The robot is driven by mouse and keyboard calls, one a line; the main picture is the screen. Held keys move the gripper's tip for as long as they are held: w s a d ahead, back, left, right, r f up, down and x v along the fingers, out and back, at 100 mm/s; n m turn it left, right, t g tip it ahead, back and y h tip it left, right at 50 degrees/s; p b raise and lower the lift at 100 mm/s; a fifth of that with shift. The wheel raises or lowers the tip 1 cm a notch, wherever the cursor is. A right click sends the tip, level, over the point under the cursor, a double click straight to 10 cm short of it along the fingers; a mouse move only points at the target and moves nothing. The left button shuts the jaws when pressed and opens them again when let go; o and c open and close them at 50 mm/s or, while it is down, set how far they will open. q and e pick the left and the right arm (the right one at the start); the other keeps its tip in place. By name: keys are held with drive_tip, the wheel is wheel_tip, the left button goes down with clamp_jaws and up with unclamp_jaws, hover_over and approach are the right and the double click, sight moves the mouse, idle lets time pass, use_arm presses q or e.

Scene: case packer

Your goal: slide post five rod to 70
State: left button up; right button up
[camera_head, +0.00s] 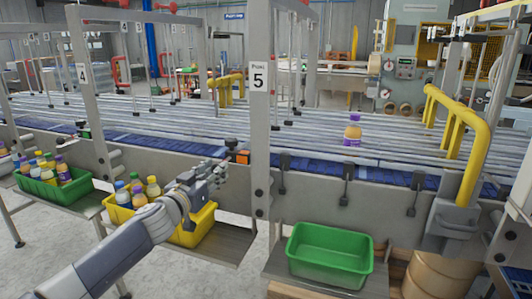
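Post five (258,120) is a grey upright with a white sign reading 5 (258,78), standing at the front edge of the conveyor. Beside it, to the left, are a small orange block (243,157) and a dark knob on the conveyor's side rail. I cannot make out a scale or the number 70, and I cannot tell which part is the post's rod. My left gripper (220,170) is just left of post five, below and close to the orange block. Its fingers point right and are too small to tell open from shut. My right gripper is out of view.
A yellow crate of bottles (191,238) sits below my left arm, and a green crate of bottles (45,189) farther left. An empty green crate (330,268) is right of post five. A yellow guard rail (478,140) is at right.

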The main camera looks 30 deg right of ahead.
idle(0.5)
use_arm(q)
drive_tip(key=p+v, duration=0.5)
drive_tip(key=v, duration=0.2)
idle(0.5)
idle(0.3)
